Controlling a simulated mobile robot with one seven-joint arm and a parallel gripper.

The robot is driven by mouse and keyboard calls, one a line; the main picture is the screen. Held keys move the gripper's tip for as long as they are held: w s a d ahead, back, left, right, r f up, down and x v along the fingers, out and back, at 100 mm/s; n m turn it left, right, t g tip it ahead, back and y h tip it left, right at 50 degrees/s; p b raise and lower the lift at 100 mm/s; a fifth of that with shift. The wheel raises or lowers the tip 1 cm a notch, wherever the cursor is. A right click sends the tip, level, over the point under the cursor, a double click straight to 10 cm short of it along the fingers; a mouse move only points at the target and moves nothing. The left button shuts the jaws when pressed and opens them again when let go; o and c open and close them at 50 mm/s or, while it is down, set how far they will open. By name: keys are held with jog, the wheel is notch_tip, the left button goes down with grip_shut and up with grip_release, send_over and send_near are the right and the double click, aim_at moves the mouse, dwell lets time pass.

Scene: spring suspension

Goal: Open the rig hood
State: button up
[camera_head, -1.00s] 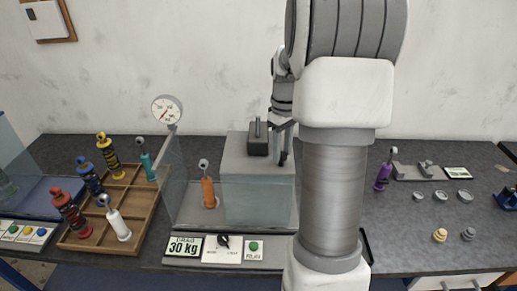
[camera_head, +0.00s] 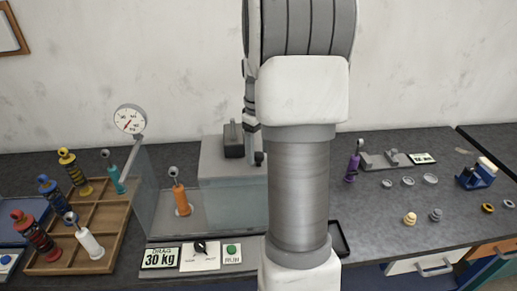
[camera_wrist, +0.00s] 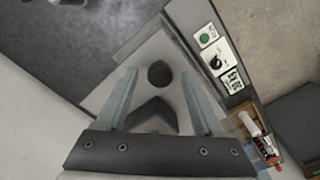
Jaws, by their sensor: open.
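The rig hood (camera_head: 232,174) is a box with a grey top and clear walls on the bench, partly hidden behind my arm. It looks closed. A dark round knob (camera_head: 259,158) sits near its front top edge. The knob also shows in the wrist view (camera_wrist: 159,75), with a dark block (camera_wrist: 154,114) beside it. In the head view the block (camera_head: 234,141) stands on the grey top. My gripper (camera_wrist: 159,73) is open, its fingers on either side of the knob as seen from the wrist. I cannot tell whether they touch it.
A pressure gauge (camera_head: 130,120) and an orange shock absorber (camera_head: 181,199) stand left of the hood. A wooden tray (camera_head: 108,218) holds several shock absorbers. The control panel (camera_head: 200,256) lies in front. Small parts and a purple shock absorber (camera_head: 353,165) are at right.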

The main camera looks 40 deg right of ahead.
notch_tip(320, 180, up, 17)
jog(key=shift+r, duration=0.2)
dwell(0.3)
dwell(0.4)
